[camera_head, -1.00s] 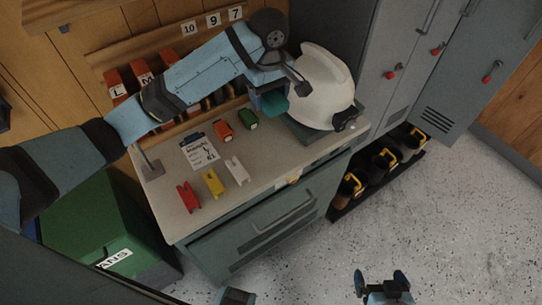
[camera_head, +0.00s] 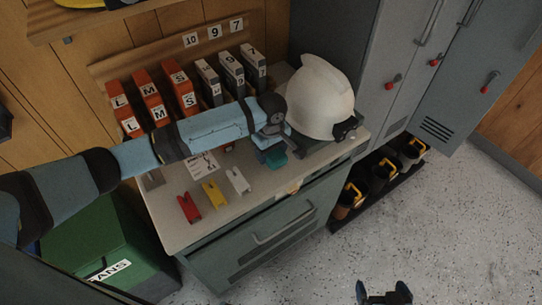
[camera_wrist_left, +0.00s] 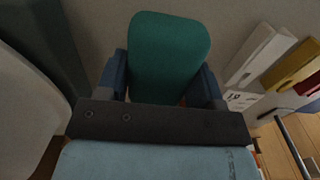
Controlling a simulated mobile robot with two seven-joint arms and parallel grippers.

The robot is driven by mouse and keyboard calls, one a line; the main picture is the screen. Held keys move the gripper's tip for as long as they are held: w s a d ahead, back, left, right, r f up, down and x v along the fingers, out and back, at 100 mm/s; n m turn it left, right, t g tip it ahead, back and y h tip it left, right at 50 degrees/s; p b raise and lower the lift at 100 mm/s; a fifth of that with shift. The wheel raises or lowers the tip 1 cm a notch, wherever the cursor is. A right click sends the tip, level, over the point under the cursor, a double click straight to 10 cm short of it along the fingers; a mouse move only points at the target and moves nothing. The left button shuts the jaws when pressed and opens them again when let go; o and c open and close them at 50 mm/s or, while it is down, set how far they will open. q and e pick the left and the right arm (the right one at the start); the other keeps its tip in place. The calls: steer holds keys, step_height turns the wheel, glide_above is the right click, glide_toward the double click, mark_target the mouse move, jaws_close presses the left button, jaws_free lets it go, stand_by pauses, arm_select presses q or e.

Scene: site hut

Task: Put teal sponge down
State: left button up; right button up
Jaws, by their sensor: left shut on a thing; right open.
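The teal sponge (camera_head: 275,158) is held in my left gripper (camera_head: 270,148), over the worktop just left of the white helmet. In the left wrist view the teal sponge (camera_wrist_left: 168,55) sits between the two blue fingers of my left gripper (camera_wrist_left: 165,82), which are shut on it. I cannot tell whether the sponge touches the worktop (camera_head: 215,212). My right gripper (camera_head: 384,290) is open and empty at the bottom edge of the head view, over the floor.
The white helmet (camera_head: 318,98) stands close right of the sponge. Red (camera_head: 188,207), yellow (camera_head: 214,194) and white (camera_head: 238,181) clips lie on the worktop's front left. Orange (camera_head: 183,90) and grey (camera_head: 231,75) boxes line the back. A worktop strip right of the white clip is clear.

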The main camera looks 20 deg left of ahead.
mark_target(271, 157)
arm_select(q)
step_height(271, 157, down, 3)
steer(key=shift+r, duration=0.1)
steer(key=o, duration=0.9)
steer(key=shift+c, duration=0.2)
steer(key=shift+r, duration=0.1)
step_height(271, 157, up, 12)
steer(key=shift+f, duration=0.1)
